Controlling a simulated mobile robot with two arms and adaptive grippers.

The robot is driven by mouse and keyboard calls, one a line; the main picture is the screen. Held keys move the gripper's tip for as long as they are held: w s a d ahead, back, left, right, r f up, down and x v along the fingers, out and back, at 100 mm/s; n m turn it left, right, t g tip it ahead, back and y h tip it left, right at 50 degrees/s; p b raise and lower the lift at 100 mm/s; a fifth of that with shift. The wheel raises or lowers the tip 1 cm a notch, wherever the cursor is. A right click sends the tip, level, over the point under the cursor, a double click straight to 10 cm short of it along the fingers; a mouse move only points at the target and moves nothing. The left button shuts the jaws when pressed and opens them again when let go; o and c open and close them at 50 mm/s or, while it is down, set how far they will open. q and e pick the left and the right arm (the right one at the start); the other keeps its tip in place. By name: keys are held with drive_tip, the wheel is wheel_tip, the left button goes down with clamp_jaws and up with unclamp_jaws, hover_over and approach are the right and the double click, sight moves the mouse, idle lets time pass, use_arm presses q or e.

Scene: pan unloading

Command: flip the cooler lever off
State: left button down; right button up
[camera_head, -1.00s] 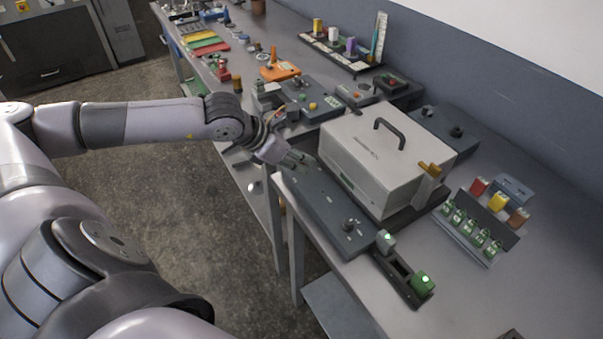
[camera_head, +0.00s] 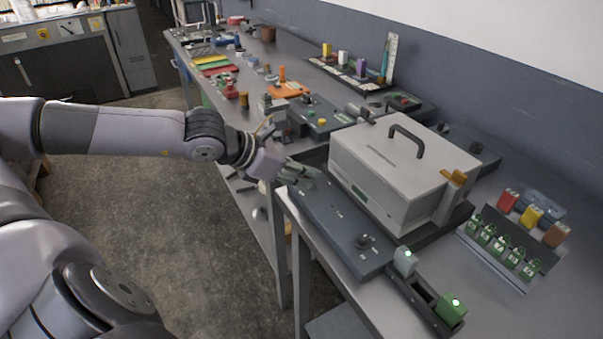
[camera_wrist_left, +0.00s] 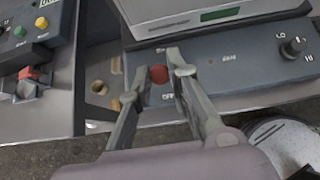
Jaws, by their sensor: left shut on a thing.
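A red round knob (camera_wrist_left: 159,74), seemingly the lever's end, shows in the left wrist view at the left end of the blue-grey control panel (camera_wrist_left: 232,70). My left gripper (camera_wrist_left: 160,74) is shut on it, one finger on each side. In the head view my left gripper (camera_head: 312,174) reaches to the far left end of the panel (camera_head: 335,219), and its fingers hide the knob. The white box (camera_head: 390,165), with a dark top handle, stands right behind the panel. My right gripper does not show.
A dial (camera_head: 364,242) sits at the panel's near end. Several green tags and coloured blocks stand on a rack (camera_head: 507,250) at right. Another control box (camera_head: 322,117) stands on the farther bench, across a gap.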

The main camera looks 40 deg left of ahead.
use_arm(q)
drive_tip(key=c, duration=1.5)
unclamp_jaws()
drive_tip(key=shift+v, duration=6.05)
